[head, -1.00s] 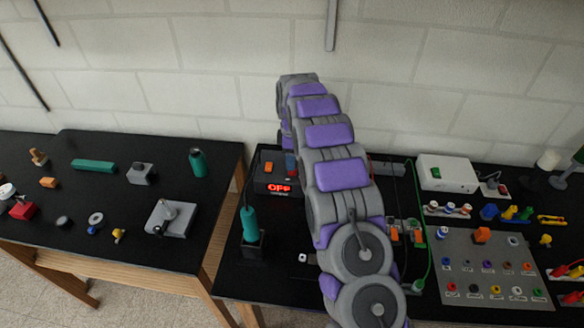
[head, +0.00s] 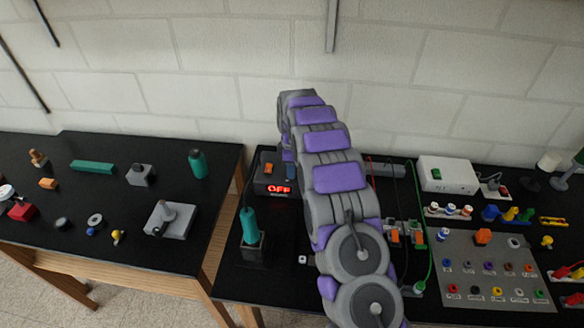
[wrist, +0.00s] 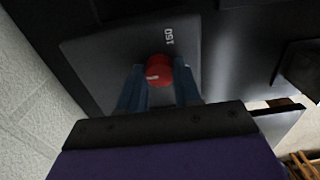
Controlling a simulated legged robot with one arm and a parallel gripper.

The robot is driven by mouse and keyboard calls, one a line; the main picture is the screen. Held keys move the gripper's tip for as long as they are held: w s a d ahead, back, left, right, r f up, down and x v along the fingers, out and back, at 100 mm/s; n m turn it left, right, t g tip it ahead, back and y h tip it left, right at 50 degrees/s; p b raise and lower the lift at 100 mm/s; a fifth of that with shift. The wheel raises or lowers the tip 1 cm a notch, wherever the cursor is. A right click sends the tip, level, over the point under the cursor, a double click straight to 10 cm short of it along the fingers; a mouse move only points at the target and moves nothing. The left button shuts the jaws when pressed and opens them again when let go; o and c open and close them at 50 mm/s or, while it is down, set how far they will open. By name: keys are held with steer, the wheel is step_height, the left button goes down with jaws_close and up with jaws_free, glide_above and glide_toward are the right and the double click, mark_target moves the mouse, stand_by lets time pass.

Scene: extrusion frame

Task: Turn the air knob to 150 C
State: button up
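In the wrist view a round red knob (wrist: 158,71) with a white mark on it sits on a dark grey panel (wrist: 110,60). A white "150" label (wrist: 169,36) is printed above the knob. The two blue fingers of my gripper (wrist: 160,88) lie on either side of the knob. I cannot tell whether they press on it. In the head view a black station (head: 262,187) shows a red "OFF" display (head: 280,188).
A teal-handled tool (head: 249,226) stands in a black holder left of my arm. A white box (head: 447,174) and a grey panel (head: 455,243) with coloured knobs are to the right. Another black table (head: 110,190) holds loose parts at the left. A wall is behind.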

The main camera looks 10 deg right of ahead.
steer(key=c, duration=0.5)
steer(key=shift+r+m+p, duration=0.1)
steer(key=shift+m+p, duration=0.2)
steer(key=shift+m, duration=0.1)
steer(key=m+p, duration=0.1)
steer(key=m, duration=0.2)
steer(key=shift+r, duration=0.1)
steer(key=m+p, duration=0.2)
steer(key=m, duration=0.3)
steer(key=shift+w+m, duration=0.1)
steer(key=shift+m, duration=0.2)
steer(key=m+p, duration=0.1)
steer(key=m, duration=0.4)
steer(key=shift+p, duration=0.3)
steer(key=m+p, duration=0.1)
steer(key=m, duration=0.4)
steer(key=shift+m, duration=0.3)
